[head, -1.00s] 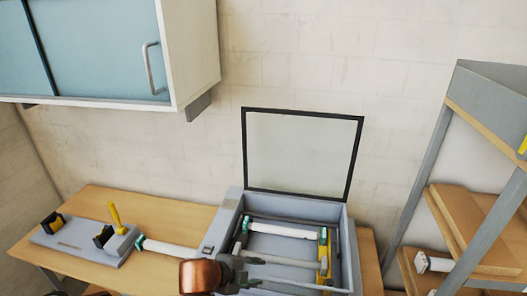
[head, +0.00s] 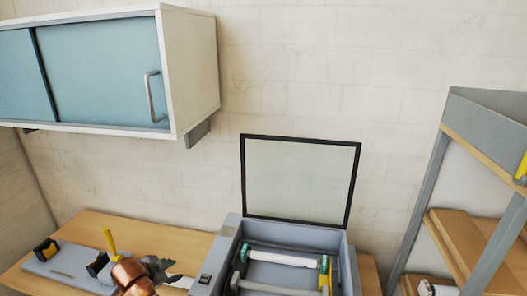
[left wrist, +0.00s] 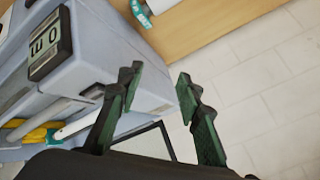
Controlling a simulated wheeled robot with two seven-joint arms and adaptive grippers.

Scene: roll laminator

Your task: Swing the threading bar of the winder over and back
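The grey laminator (head: 229,228) stands on the bench with its clear lid (head: 300,180) raised. Inside, a white roll with teal ends (head: 285,258) lies crosswise at the back. A grey bar (head: 275,287) crosses in front of it, partly cut off by the frame; I cannot tell whether it is the threading bar. A yellow part (head: 323,270) sits at the right inner wall. My left gripper (head: 165,268) is left of the laminator, apart from it. In the left wrist view the gripper (left wrist: 158,88) is open and empty, beside the laminator's casing (left wrist: 105,40). My right gripper is out of view.
A grey stand with black holders and a yellow lever (head: 110,242) is on the wooden bench (head: 160,236) at left. A white roll lies behind my gripper. A wall cabinet (head: 100,75) hangs above; a shelf rack (head: 425,190) stands at right.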

